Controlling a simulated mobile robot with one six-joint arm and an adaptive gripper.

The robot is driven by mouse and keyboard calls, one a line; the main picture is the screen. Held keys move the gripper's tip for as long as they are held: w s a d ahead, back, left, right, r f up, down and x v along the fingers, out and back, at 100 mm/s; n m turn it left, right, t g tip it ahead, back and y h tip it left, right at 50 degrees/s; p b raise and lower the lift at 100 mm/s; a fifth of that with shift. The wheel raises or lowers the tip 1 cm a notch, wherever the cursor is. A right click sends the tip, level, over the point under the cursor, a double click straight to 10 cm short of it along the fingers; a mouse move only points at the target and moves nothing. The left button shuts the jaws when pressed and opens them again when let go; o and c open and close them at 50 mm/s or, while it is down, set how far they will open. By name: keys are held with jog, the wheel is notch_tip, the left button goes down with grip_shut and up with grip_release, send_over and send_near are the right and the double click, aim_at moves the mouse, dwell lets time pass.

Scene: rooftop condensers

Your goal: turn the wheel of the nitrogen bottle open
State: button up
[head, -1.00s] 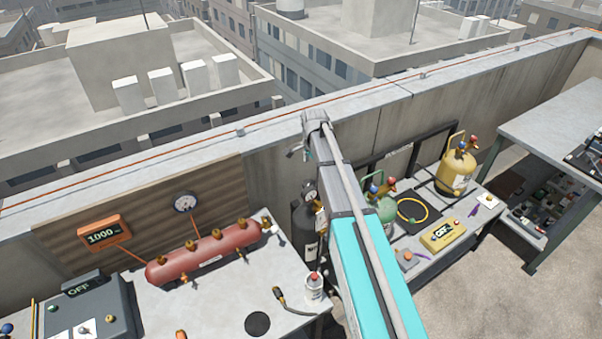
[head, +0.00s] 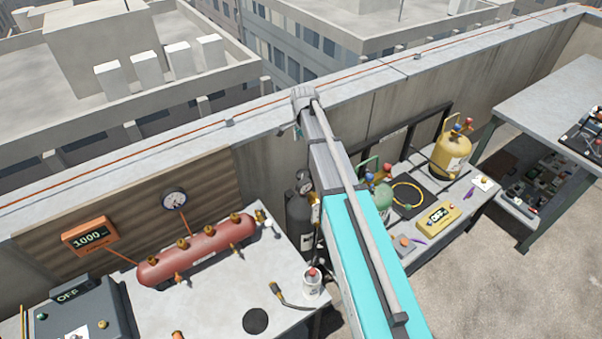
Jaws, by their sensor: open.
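The nitrogen bottle appears to be the dark, upright cylinder (head: 298,217) between the two tables, against the parapet wall. A round gauge (head: 304,180) and brass fittings show at its top. Its wheel cannot be made out, and my arm covers the bottle's right side. My gripper (head: 288,131) shows only as a small part below the far end of my arm. It is open, and nothing shows in it. It appears above the bottle in the picture; the distance between them cannot be told.
The left table holds a red manifold (head: 197,249), a white can (head: 311,281) and a grey control box (head: 78,310). The right table holds a green cylinder (head: 382,197), a yellow cylinder (head: 452,150) and a yellow meter (head: 437,217). The parapet wall (head: 400,110) runs behind.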

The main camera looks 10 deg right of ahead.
aim_at(303, 174)
jog(key=shift+f, duration=0.15)
notch_tip(303, 174, down, 14)
jog(key=b, duration=1.3)
jog(key=shift+s+r+b, duration=0.1)
jog(key=shift+r+b, duration=0.15)
jog(key=shift+b, duration=0.1)
jog(key=c, duration=0.9)
jog(key=shift+a, duration=0.2)
jog(key=shift+c, duration=0.8)
jog(key=shift+d, duration=0.1)
